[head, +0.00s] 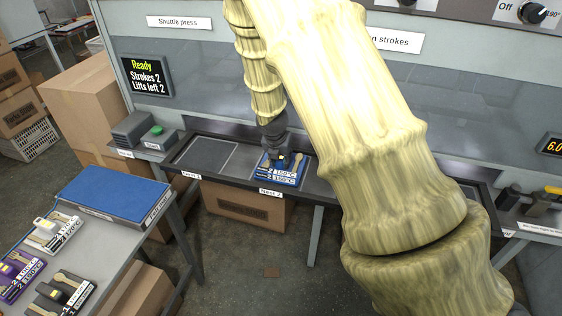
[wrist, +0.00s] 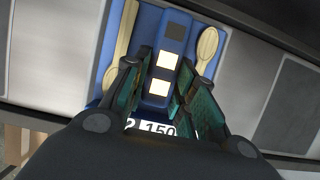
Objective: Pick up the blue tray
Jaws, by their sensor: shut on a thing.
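The blue tray (head: 292,180) sits on the press shelf above the label "Nest 2". Its front label shows 150 °C, and wooden spoons lie on it. In the wrist view the blue tray (wrist: 148,20) has a spoon on each side of a raised blue handle with pale squares (wrist: 161,68). My gripper (head: 277,152) comes down on the tray from above. In the wrist view my gripper (wrist: 158,88) has its fingers shut on the handle from both sides. The tray appears to rest on the shelf; I cannot tell whether it is lifted.
An empty nest (head: 207,156) lies to the left on the shelf. The table at lower left holds a blue pad (head: 115,188), a white tray (head: 52,233), a purple tray (head: 18,272) and a black tray (head: 62,292). The display (head: 147,77) reads "Ready, Strokes 2, Lifts left 2".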

